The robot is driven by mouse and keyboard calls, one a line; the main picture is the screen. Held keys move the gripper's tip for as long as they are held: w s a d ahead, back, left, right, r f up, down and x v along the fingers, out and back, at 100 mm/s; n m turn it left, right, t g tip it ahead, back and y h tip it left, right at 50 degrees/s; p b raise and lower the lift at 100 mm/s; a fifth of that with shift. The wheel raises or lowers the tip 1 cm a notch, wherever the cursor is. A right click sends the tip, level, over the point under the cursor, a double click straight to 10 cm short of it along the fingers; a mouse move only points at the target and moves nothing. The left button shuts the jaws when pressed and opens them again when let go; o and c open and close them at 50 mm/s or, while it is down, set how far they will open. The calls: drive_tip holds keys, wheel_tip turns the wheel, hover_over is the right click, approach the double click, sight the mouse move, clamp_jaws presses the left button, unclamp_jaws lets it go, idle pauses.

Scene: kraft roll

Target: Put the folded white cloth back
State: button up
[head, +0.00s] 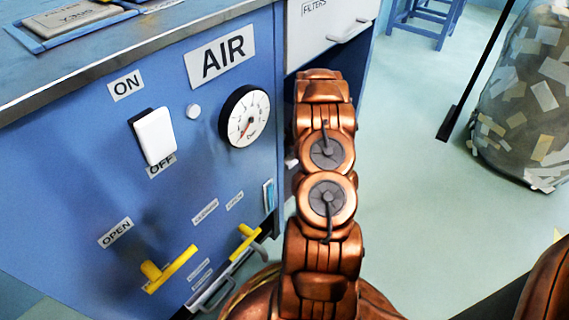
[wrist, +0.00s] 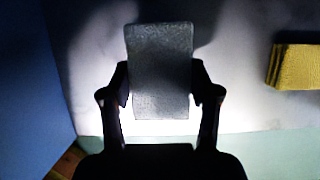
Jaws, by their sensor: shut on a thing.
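In the wrist view, my gripper (wrist: 160,88) is shut on a folded cloth (wrist: 161,58). The cloth is a flat upright rectangle that looks grey in the dim light, with one dark finger against each side. Behind it is a pale surface (wrist: 90,50); whether the cloth touches that surface I cannot tell. In the head view my copper arm reaches toward the dark opening right of the blue panel, and the gripper and cloth are hidden there.
A folded yellow cloth (wrist: 295,66) lies to the right in the wrist view. The blue AIR panel (head: 90,190) with switch, gauge (head: 244,116) and yellow valve handles (head: 170,270) stands close left of my arm. A white FILTERS drawer (head: 335,20) is above.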

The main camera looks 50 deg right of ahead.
wheel_tip(320, 180, down, 3)
drive_tip(key=shift+f+b, duration=0.2)
drive_tip(key=shift+b, duration=0.75)
drive_tip(key=shift+r, duration=0.1)
drive_tip(key=o, duration=1.1)
drive_tip(key=p+v, duration=0.5)
drive_tip(key=v, duration=0.6)
drive_tip(key=shift+s+r, duration=0.1)
drive_tip(key=shift+r, duration=0.2)
drive_tip(key=shift+s+r, duration=0.15)
